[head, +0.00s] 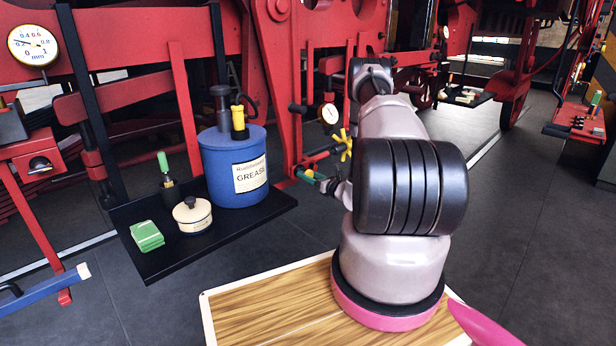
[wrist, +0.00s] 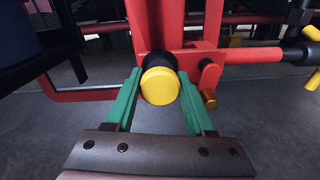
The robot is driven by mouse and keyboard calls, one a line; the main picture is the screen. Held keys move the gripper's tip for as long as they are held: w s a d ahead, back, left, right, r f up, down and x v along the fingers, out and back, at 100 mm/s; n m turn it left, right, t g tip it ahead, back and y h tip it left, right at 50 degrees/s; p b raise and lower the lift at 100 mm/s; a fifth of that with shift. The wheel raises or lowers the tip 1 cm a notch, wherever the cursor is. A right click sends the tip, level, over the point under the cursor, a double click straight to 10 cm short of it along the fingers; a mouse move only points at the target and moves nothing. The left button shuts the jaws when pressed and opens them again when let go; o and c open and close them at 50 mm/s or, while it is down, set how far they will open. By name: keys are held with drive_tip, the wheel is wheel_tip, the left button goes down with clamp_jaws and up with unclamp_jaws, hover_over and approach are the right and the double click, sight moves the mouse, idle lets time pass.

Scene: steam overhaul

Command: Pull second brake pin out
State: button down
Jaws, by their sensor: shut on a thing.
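The brake pin (wrist: 160,86) shows its round yellow head in the wrist view, with a black collar behind it against the red brake linkage (wrist: 186,30). How deep its shank sits in the linkage is hidden behind the head. My gripper (wrist: 160,78) has one green finger on each side of the head and is shut on the pin. In the head view my gripper (head: 318,178) is small and partly hidden by my arm, beside the red brake rigging; the pin is hard to make out there.
A small brass-coloured pin end (wrist: 210,99) sits in a red lug just right of my gripper. A yellow star handwheel (head: 345,145) stands close by. A black shelf (head: 160,262) at left carries a blue grease drum (head: 225,190), a cream tin (head: 192,214) and green pads (head: 147,236).

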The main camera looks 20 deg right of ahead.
drive_tip(key=v, duration=0.5)
drive_tip(key=shift+s+d, duration=0.1)
drive_tip(key=shift+s+f, duration=0.1)
drive_tip(key=shift+s, duration=0.1)
drive_tip(key=shift+c, duration=1.3)
unclamp_jaws()
drive_tip(key=shift+s, duration=0.1)
drive_tip(key=v, duration=1)
drive_tip(key=shift+s, duration=0.4)
drive_tip(key=shift+d, duration=0.2)
drive_tip(key=shift+r, duration=0.2)
